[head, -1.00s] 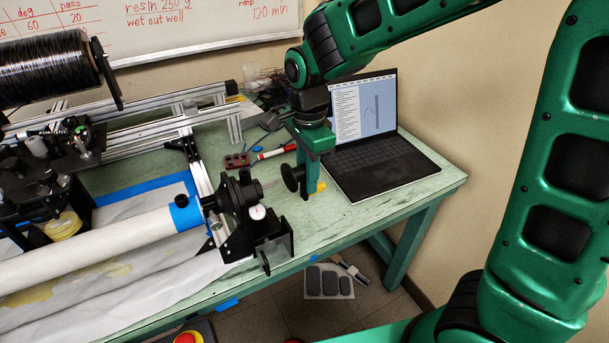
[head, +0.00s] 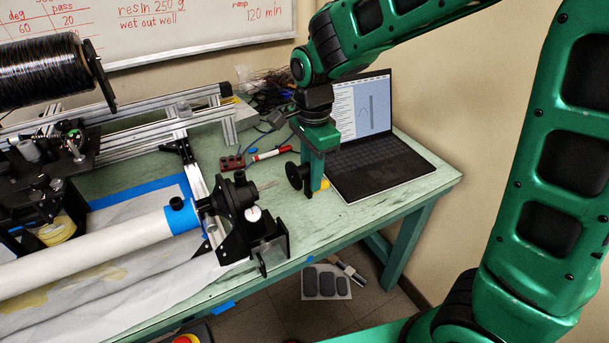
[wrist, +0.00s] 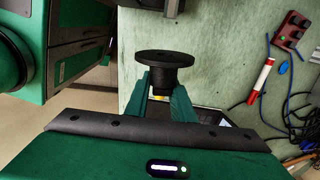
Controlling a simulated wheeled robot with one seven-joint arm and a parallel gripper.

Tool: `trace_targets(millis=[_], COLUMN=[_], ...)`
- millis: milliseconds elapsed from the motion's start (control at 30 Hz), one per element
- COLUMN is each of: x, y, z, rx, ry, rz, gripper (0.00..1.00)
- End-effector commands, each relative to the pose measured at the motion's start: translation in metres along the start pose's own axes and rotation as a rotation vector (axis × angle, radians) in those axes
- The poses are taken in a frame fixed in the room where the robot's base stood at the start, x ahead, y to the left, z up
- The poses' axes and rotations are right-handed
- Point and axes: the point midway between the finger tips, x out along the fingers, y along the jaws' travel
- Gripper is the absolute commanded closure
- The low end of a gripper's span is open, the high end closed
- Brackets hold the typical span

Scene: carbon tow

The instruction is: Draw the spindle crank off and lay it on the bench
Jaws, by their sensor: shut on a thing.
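The spindle crank (head: 293,176) is a black flanged disc with a hub. My gripper (head: 314,181) is shut on it and holds it above the bench (head: 325,222), to the right of the spindle. A thin metal spindle end (head: 268,186) sticks out of the black chuck (head: 236,195), with a gap between it and the crank. In the wrist view, the crank (wrist: 165,60) sits at the tips of my gripper's green fingers (wrist: 163,92). A small yellow part shows between the fingers; I cannot tell what it belongs to.
An open laptop (head: 385,165) stands just right of my gripper. A red marker (head: 271,153) and a dark red block (head: 232,163) lie behind it, with cables further back. The white tube (head: 90,245) runs left from the chuck. Bare bench lies in front of my gripper.

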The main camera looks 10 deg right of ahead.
Motion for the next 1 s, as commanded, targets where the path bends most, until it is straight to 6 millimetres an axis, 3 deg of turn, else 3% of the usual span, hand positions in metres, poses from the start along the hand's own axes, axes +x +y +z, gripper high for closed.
trace_targets(millis=[533, 1000], x=[0.0, 0.0], y=[0.0, -0.001], z=[-0.011, -0.037], rx=[0.001, 0.0], ry=[0.0, 0.0], rz=[-0.001, -0.001], gripper=[1.0, 1.0])
